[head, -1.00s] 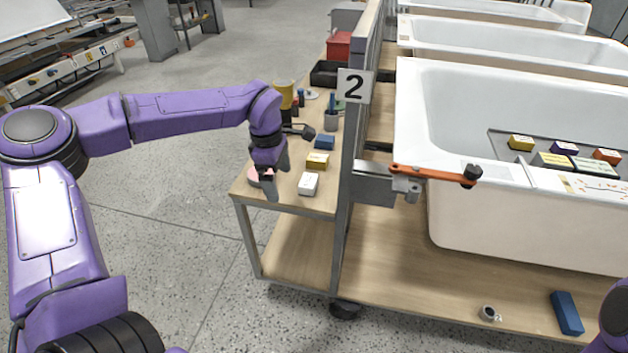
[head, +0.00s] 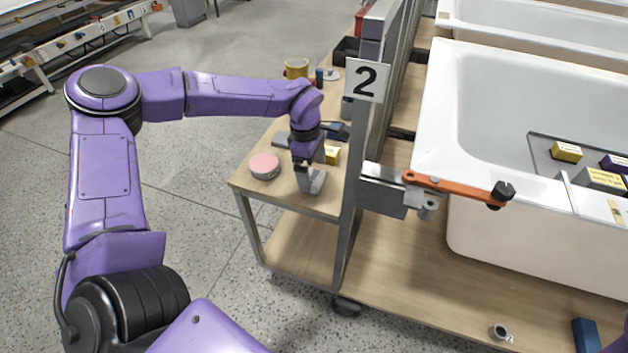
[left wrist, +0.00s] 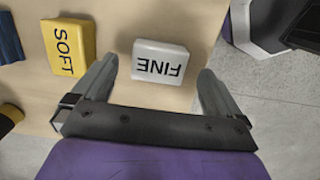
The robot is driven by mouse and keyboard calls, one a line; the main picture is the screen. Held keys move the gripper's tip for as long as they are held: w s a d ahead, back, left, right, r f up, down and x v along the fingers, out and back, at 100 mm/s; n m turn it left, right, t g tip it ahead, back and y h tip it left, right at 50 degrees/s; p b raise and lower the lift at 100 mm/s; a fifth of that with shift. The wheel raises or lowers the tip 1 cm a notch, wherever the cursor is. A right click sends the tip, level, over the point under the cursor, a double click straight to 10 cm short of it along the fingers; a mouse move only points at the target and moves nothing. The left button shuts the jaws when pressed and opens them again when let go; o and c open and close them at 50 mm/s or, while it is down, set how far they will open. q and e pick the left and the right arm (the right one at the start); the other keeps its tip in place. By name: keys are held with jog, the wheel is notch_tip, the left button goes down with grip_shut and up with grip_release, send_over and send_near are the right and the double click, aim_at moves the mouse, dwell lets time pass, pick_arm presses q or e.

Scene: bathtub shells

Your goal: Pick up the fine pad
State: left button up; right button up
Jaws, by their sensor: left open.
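The fine pad (left wrist: 160,61) is a white block marked "FINE", upside down in the left wrist view, lying on the wooden shelf top. My left gripper (left wrist: 158,72) is open, with one finger on each side of the pad and a gap to each. In the head view my left gripper (head: 312,186) points down over the shelf near its front edge and mostly hides the pad. The yellow soft pad (left wrist: 68,47) lies beside it, left of the left finger in the wrist view. My right gripper is out of view.
A round pink-topped pad (head: 264,166) sits left of my left gripper on the shelf top (head: 245,183). A post with a "2" sign (head: 366,81) and an orange-handled clamp (head: 455,187) stand close on the right. A yellow container (head: 296,68) is farther back.

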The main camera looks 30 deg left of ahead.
aim_at(314, 177)
pick_arm(q)
notch_tip(314, 177, down, 3)
jog(key=shift+w+d+f, duration=0.15)
jog(key=shift+f, duration=0.05)
jog(key=c, duration=1.1)
notch_tip(314, 177, up, 10)
jog(key=shift+r+p, duration=0.1)
jog(key=shift+p, duration=0.2)
jog(key=shift+c, duration=0.2)
jog(key=shift+o, duration=1)
